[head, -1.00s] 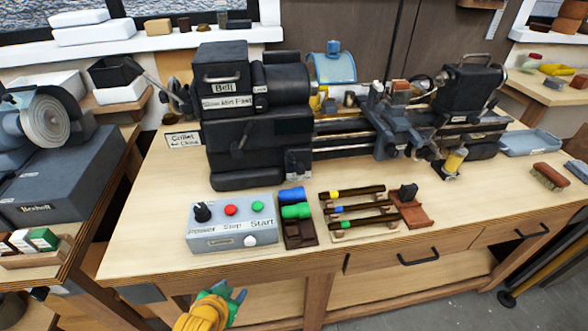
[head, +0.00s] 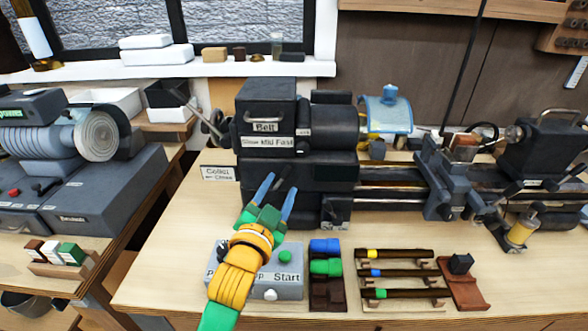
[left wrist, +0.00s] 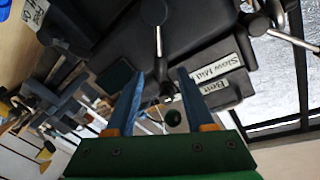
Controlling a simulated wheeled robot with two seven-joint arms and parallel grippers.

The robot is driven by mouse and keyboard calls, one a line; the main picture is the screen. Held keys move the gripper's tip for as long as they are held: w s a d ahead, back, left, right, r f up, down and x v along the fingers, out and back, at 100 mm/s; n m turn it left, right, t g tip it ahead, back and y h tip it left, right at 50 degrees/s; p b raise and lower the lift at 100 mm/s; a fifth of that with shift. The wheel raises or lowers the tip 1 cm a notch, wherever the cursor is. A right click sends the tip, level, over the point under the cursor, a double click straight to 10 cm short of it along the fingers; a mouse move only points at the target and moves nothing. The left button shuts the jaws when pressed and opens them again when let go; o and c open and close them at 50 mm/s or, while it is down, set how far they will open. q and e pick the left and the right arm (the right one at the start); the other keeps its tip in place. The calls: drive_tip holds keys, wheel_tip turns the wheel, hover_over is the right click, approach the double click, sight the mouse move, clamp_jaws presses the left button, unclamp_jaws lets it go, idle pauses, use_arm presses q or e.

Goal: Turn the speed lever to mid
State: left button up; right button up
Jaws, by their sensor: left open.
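The lathe headstock (head: 300,120) is a black block with a "Belt" label and a "Slow Mid Fast" label (head: 267,142), which also shows in the left wrist view (left wrist: 217,72). My left gripper (head: 280,182), with blue fingers, is open in front of the headstock's front face. In the head view my gripper partly hides the lever. My right gripper is not in view.
The control box (head: 290,285) with its "Start" label stands below my left arm, which partly hides it. A dark tray (head: 327,296) with blue and green parts and several rods (head: 400,271) lie to its right. A grinder (head: 85,140) stands on the left bench.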

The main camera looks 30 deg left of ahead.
sight(286, 175)
use_arm(q)
drive_tip(key=x, duration=0.2)
drive_tip(key=p+x, duration=0.1)
drive_tip(key=shift+w+a+r, duration=0.15)
drive_tip(key=shift+w+r, duration=0.1)
drive_tip(key=shift+w, duration=0.05)
drive_tip(key=shift+w+a+f, duration=0.2)
drive_tip(key=shift+w+f, duration=0.05)
drive_tip(key=shift+w, duration=0.3)
drive_tip(key=shift+s+r, duration=0.1)
drive_tip(key=shift+c, duration=1.2)
drive_tip(key=shift+d, duration=0.1)
clamp_jaws()
